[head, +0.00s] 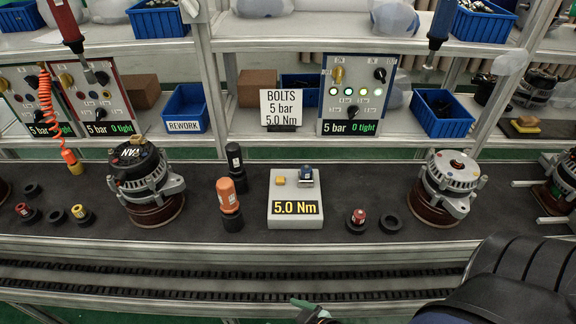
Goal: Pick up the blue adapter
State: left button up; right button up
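The blue adapter (306,174) is a small blue piece with a pale base, at the back right of a light grey block (296,222) labelled 5.0 Nm on the dark bench. A small yellow piece (280,180) is beside it on the same block. My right arm comes in at the lower right. What seems to be part of my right gripper (316,313) just shows at the bottom edge, apart from the adapter and well in front of the bench; its opening cannot be made out. My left gripper is out of view.
An orange-and-black cylinder (229,204) and a black cylinder (236,168) stand left of the block. A red-topped piece (357,220) and a black ring (390,223) are to its right. Alternators (147,182) (449,187) stand further out. Two tools hang above.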

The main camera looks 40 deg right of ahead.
aim_at(305, 170)
jog(key=z, duration=0.4)
jog(key=l+z, duration=0.15)
jog(key=z, duration=0.6)
jog(key=i, duration=0.05)
